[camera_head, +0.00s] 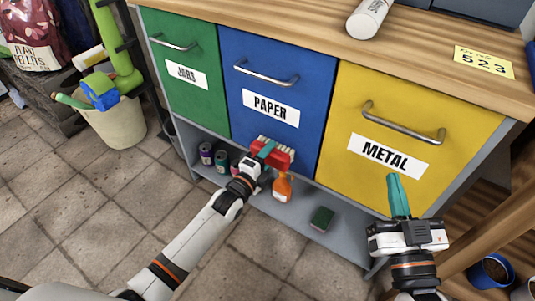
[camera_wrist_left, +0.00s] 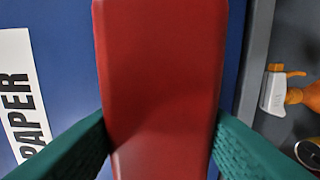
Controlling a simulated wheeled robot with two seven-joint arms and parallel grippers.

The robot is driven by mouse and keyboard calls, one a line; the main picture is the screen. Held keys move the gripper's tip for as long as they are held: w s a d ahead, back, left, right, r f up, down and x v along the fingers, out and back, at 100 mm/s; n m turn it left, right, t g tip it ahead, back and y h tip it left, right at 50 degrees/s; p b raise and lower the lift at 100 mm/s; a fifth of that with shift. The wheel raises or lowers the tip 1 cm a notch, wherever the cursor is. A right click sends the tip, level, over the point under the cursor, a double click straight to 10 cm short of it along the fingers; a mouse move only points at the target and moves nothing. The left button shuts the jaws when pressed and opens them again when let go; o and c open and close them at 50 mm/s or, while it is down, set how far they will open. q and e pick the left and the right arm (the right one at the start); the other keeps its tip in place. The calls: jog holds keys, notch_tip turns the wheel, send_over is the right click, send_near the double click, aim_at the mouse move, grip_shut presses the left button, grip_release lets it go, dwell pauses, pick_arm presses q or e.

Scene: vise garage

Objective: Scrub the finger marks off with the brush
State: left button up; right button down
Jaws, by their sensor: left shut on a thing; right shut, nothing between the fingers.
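My left gripper (camera_head: 264,151) is shut on a red brush (camera_head: 284,159) with pale bristles. It holds the brush at the lower part of the blue drawer front (camera_head: 285,55), below the PAPER label; I cannot tell whether the bristles touch it. In the left wrist view the brush's red back (camera_wrist_left: 160,70) fills the middle between the teal fingers and hides the drawer behind. I make out no finger marks. My right gripper (camera_head: 394,178) is shut and empty, in front of the yellow drawer (camera_head: 350,110) marked METAL.
Below the drawers, a grey shelf (camera_head: 275,207) holds an orange spray bottle (camera_head: 282,187), several cans and a green sponge (camera_head: 321,218). A green drawer (camera_head: 197,100) is at left. A white bottle (camera_head: 368,18) lies on the wooden top. A bucket (camera_head: 115,122) stands left.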

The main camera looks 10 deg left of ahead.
aim_at(255, 149)
pick_arm(q)
jog(key=shift+w+a+r, duration=0.1)
jog(key=shift+w+a, duration=0.3)
jog(key=shift+a, duration=0.45)
jog(key=shift+w+a+r, duration=0.1)
jog(key=shift+w+a, duration=0.25)
jog(key=shift+a, duration=0.45)
jog(key=shift+w+a, duration=0.15)
jog(key=shift+a, duration=0.2)
jog(key=shift+c, duration=0.4)
pick_arm(e)
jog(key=shift+s+r+t, duration=0.25)
jog(key=shift+r+t, duration=0.15)
jog(key=shift+r, duration=0.2)
pick_arm(q)
jog(key=shift+r, duration=0.1)
pick_arm(e)
jog(key=shift+w+r, duration=0.15)
